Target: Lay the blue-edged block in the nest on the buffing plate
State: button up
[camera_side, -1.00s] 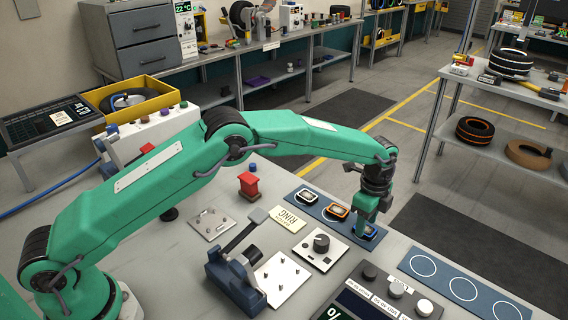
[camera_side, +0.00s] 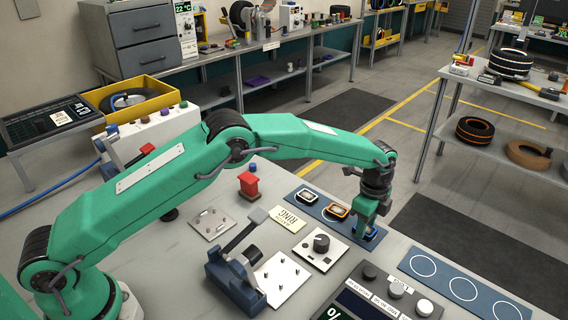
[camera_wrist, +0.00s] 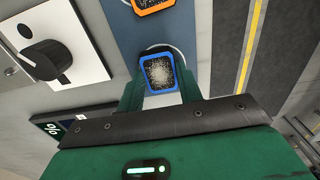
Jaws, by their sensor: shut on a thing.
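The blue-edged block (camera_side: 372,233) is at the near end of the dark blue strip (camera_side: 318,202). In the wrist view the block (camera_wrist: 160,73) has a bright blue rim and a grey speckled face, and lies over a white ring. My gripper (camera_side: 369,225) is shut on the block, one finger at each side. Two metal plates with small pins stand to the left: one (camera_side: 284,279) beside a lever clamp (camera_side: 232,270), and a smaller one (camera_side: 211,223). I cannot tell which is the buffing plate.
An orange-edged block (camera_side: 337,211) and a white-edged block (camera_side: 308,196) sit on the same strip. A knob box (camera_side: 320,246), a yellow RING card (camera_side: 289,220) and a red part (camera_side: 249,184) stand nearby. A second strip (camera_side: 463,289) with empty circles lies at the right.

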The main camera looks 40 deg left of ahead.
jog(key=shift+r, duration=0.2)
jog(key=shift+r, duration=2.8)
jog(key=shift+a+r, duration=0.1)
jog(key=shift+a, duration=0.05)
jog(key=shift+s+a+r, duration=0.3)
jog(key=shift+a+r, duration=0.05)
jog(key=shift+a, duration=0.1)
jog(key=s+a+r, duration=0.2)
jog(key=s+a, duration=0.3)
jog(key=s, duration=0.1)
jog(key=s+a+r, duration=0.1)
jog(key=s+a, duration=0.5)
jog(key=s, duration=0.1)
jog(key=s+a+r, duration=0.2)
jog(key=s+a, duration=0.3)
jog(key=s, duration=0.2)
jog(key=shift+a+r, duration=0.2)
jog(key=shift+r, duration=0.15)
jog(key=s+a+f, duration=0.1)
jog(key=s+a, duration=0.2)
jog(key=s, duration=0.4)
jog(key=shift+s, duration=0.15)
